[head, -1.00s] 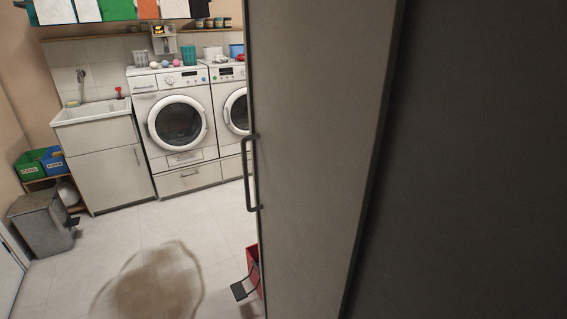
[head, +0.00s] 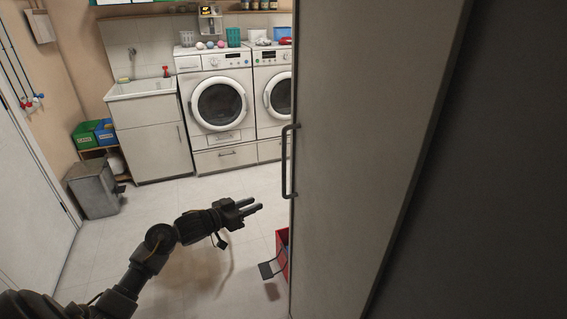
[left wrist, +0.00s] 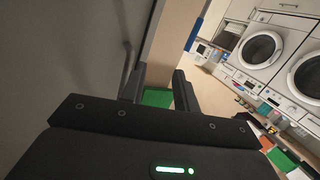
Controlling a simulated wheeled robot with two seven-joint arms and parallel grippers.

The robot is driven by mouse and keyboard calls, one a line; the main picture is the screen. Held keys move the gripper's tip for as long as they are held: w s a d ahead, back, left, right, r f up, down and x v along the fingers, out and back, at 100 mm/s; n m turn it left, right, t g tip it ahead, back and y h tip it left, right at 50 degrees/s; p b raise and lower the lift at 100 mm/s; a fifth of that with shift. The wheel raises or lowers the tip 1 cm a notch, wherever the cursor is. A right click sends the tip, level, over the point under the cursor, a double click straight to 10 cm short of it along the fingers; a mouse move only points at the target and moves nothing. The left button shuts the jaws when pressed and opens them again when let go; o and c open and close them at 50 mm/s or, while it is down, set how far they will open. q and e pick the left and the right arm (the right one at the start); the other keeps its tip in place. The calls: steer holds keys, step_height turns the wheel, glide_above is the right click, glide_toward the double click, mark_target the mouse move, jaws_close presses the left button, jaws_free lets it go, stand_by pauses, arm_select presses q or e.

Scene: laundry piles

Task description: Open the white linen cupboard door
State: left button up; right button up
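The tall pale cupboard door (head: 365,130) fills the middle right of the head view. Its dark vertical bar handle (head: 288,160) is at the left edge. No gap shows along that edge. My left gripper (head: 259,207) is open and empty, to the left of and below the handle, apart from it. In the left wrist view the open fingers (left wrist: 162,88) show with nothing between them, and the handle (left wrist: 127,62) shows beyond the left finger against the grey door (left wrist: 75,45). My right gripper is out of view.
A red crate-like object (head: 282,252) with a dark flap stands on the floor by the cupboard's base. Washing machines (head: 219,103), a sink cabinet (head: 152,150) and a grey bin (head: 95,190) line the back. The tiled floor (head: 215,275) between is mostly clear.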

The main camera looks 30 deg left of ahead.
mark_target(284, 164)
arm_select(q)
step_height(284, 164, up, 13)
steer(key=s+d+m+h, duration=0.2)
steer(key=m+h, duration=0.1)
steer(key=x, duration=0.3)
steer(key=p+x, duration=0.1)
steer(key=x, duration=0.3)
steer(key=p+x, duration=0.1)
steer(key=x, duration=0.3)
steer(key=shift+s+d+r, duration=0.1)
steer(key=shift+d+r, duration=0.1)
steer(key=shift+r, duration=0.1)
steer(key=shift+c, duration=0.3)
jaws_close()
